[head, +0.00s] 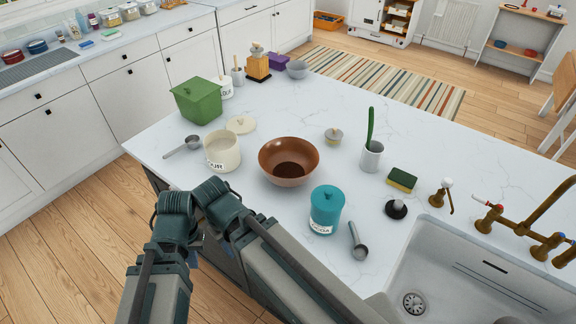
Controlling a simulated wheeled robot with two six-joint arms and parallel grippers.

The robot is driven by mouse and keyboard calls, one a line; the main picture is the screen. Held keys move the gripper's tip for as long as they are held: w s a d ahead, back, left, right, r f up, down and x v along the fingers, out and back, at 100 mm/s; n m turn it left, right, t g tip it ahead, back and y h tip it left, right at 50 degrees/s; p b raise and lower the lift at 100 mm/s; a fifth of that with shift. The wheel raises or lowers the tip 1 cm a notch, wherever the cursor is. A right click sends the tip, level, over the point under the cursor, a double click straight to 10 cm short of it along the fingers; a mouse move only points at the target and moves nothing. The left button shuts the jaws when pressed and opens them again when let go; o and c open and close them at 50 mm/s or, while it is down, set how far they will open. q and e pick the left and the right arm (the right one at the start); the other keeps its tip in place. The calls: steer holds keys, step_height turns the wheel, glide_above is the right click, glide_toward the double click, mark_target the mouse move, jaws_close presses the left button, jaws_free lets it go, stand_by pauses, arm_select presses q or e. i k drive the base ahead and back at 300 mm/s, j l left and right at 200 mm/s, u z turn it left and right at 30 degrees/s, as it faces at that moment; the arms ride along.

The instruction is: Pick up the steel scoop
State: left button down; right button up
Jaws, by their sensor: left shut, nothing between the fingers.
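Two steel scoops lie on the white marble island in the head view. One steel scoop (183,147) is at the left, near the island's edge, beside the cream flour canister. The other steel scoop (357,241) is at the front, between the teal canister and the sink, with its bowl toward the front. I cannot tell which one the task means. My left arm is folded in front of the island's near edge, apart from both scoops, and its forearm runs out at the bottom. No gripper fingers show in the picture.
The cream canister (222,151), brown bowl (288,148) and teal canister (327,211) stand near my arm. A green box (196,102) is behind the left scoop. A sponge (402,178), black stopper (396,209) and sink (455,275) are at the right.

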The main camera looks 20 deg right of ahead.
mark_target(193, 142)
steer(key=i+j+u, duration=0.2)
steer(key=u, duration=0.25)
steer(key=i+j+u, duration=0.25)
steer(key=u, duration=0.15)
steer(key=j, duration=0.15)
